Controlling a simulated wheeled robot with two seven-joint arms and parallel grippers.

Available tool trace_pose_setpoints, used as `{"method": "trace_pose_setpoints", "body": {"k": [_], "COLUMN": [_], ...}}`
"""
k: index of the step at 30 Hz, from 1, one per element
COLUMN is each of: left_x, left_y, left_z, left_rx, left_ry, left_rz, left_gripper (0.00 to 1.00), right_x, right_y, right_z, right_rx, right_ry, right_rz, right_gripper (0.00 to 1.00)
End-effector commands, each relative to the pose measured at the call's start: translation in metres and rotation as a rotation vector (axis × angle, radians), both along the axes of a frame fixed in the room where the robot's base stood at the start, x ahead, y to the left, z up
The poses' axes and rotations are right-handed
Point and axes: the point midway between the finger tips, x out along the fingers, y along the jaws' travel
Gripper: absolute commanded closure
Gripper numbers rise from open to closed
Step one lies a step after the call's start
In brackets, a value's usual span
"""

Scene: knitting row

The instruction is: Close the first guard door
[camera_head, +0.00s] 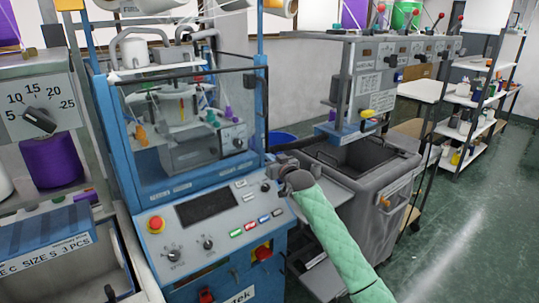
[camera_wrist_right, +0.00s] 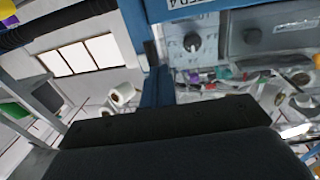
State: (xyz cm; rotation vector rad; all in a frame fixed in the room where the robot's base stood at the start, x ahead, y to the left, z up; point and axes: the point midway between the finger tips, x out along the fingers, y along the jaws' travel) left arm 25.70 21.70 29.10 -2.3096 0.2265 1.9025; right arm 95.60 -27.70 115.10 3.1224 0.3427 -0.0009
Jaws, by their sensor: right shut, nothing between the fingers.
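The blue knitting machine's guard door has a clear pane (camera_head: 185,135) in a blue frame, with a dark top edge. It stands at the machine's front, above the sloping control panel (camera_head: 262,208). I cannot tell whether it sits fully shut. A dark fitting (camera_head: 248,92) is at its right side. My right gripper (camera_head: 276,168) is shut and empty by the panel's upper right corner, right of the door frame and apart from the pane as far as I can see. In the right wrist view, my dark gripper (camera_wrist_right: 170,135) fills the bottom, with a blue frame post (camera_wrist_right: 157,88) beyond. My left gripper is out of view.
A red emergency button (camera_head: 156,224) and knobs are on the panel. A grey bin cart (camera_head: 372,205) stands close to the right of my right gripper. A second machine (camera_head: 45,80) is at the left edge. Green floor (camera_head: 470,210) is clear at the right.

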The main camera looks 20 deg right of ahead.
Motion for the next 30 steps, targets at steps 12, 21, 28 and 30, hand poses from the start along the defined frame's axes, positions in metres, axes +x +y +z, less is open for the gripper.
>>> {"method": "trace_pose_setpoints", "body": {"k": [12,21,28,30], "left_x": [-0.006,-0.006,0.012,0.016], "left_y": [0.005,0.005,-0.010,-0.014], "left_z": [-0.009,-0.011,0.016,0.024], "left_rx": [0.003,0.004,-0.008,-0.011], "left_ry": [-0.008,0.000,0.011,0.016], "left_rz": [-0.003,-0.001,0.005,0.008], "left_gripper": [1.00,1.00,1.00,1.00], "right_x": [0.009,0.014,0.037,0.044], "right_y": [0.002,0.003,0.008,0.005], "right_z": [0.000,-0.001,-0.002,-0.002], "right_rx": [0.000,-0.001,-0.002,-0.003], "right_ry": [-0.001,-0.001,-0.003,-0.002], "right_rz": [0.000,0.009,0.059,0.068], "right_gripper": [1.00,1.00,1.00,1.00]}}
